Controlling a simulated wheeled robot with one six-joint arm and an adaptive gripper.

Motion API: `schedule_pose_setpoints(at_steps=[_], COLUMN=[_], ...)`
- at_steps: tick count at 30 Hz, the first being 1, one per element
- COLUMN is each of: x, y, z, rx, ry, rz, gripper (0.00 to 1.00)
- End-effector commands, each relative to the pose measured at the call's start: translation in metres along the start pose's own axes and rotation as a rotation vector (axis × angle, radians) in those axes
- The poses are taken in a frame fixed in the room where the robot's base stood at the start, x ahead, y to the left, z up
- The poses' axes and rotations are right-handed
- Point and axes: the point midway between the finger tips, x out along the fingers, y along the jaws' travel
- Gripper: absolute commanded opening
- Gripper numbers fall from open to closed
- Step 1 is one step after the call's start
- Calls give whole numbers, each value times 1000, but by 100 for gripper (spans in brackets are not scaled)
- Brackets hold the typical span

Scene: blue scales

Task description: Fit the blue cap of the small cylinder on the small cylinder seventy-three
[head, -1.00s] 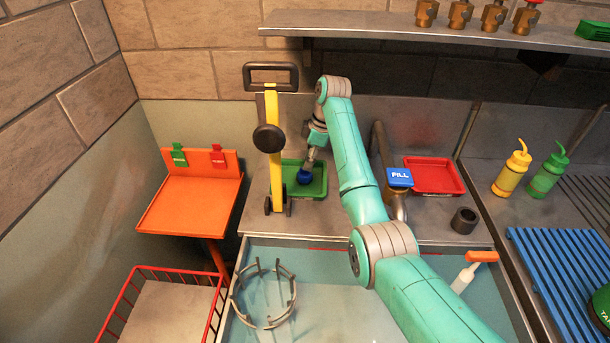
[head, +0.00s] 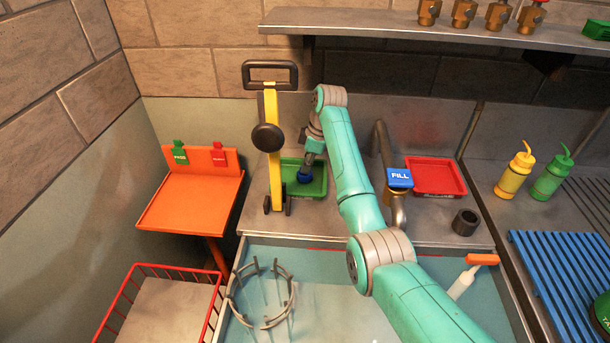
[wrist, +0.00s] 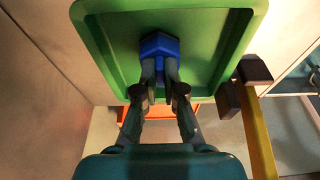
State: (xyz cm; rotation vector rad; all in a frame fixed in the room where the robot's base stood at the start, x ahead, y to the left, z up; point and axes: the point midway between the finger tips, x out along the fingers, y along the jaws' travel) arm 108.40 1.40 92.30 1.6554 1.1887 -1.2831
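The blue cap (head: 305,178) is at the green tray (head: 318,190) on the back counter, just right of the yellow post. My gripper (head: 307,165) points down at it. In the wrist view the blue cap (wrist: 160,45) is between and just beyond the fingertips of my gripper (wrist: 159,72), over the floor of the green tray (wrist: 105,50). The fingers are close together and appear shut on the cap. I cannot tell whether the cap touches the tray floor. I cannot make out a small cylinder marked seventy-three in either view.
A yellow post with a black handle (head: 272,130) stands close left of the tray. A tap with a blue FILL sign (head: 400,178), a red tray (head: 434,176) and a dark hollow cylinder (head: 465,222) are to the right. A shelf (head: 430,28) hangs above.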

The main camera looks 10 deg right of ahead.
Motion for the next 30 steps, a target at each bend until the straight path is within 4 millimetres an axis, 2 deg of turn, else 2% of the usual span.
schedule_pose_setpoints(at_steps=[8, 30], x=[-2, -34], y=[0, 0], z=[0, -9], rx=[1, 0], ry=[-2, 0], rz=[-3, -1], gripper=[0, 0])
